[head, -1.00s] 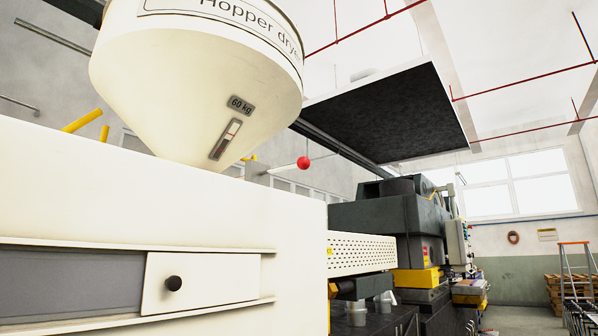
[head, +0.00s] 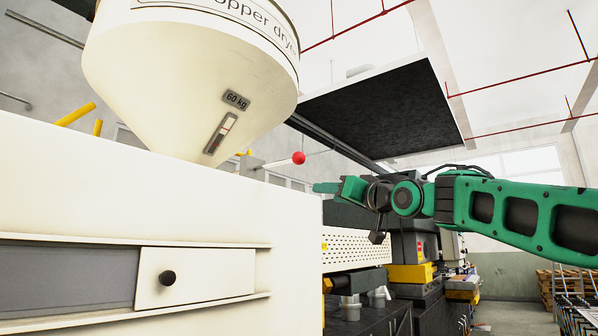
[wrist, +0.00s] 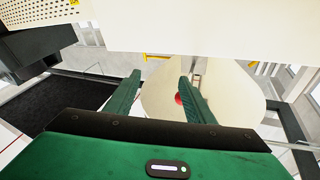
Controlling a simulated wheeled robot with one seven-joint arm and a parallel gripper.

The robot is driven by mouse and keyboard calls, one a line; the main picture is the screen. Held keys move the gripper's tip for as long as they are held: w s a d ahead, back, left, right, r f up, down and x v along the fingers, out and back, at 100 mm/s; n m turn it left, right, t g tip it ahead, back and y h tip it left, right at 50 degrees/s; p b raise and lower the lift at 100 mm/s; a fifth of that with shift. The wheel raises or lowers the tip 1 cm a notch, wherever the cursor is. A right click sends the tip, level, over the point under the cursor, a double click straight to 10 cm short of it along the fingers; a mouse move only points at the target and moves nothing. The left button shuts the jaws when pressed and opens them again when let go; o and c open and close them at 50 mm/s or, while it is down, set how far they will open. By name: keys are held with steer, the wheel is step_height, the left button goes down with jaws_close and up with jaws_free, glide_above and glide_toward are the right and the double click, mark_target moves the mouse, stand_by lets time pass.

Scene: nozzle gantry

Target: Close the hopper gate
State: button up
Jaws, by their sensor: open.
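The cream hopper (head: 190,75) stands on a white housing at upper left in the head view, with a "60 kg" plate and a sight strip on its cone. A lever with a red ball (head: 298,158) sticks out to the right below the cone. My gripper (head: 325,187) is open and empty, just right of and below the ball, pointing left. In the wrist view the two green fingers (wrist: 158,85) are apart, and the red ball (wrist: 179,99) shows beside the right finger, partly hidden. I see no contact with it. The gate plate itself cannot be made out.
The white housing (head: 120,190) fills the lower left. Its front has a sliding panel (head: 205,278) with a black knob (head: 168,278), beside a dark grey opening. A perforated guard (head: 350,250) and dark machine stand below my arm. A dark overhead panel (head: 380,105) hangs above.

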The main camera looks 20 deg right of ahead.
mark_target(303, 160)
steer(key=s+a+r+n+t+y, duration=0.1)
steer(key=a+r+n+y, duration=0.2)
steer(key=r, duration=0.4)
steer(key=shift+m, duration=0.7)
steer(key=x, duration=1)
steer(key=shift+w+a+r, duration=0.15)
steer(key=shift+a+r, duration=0.05)
steer(key=shift+a, duration=0.1)
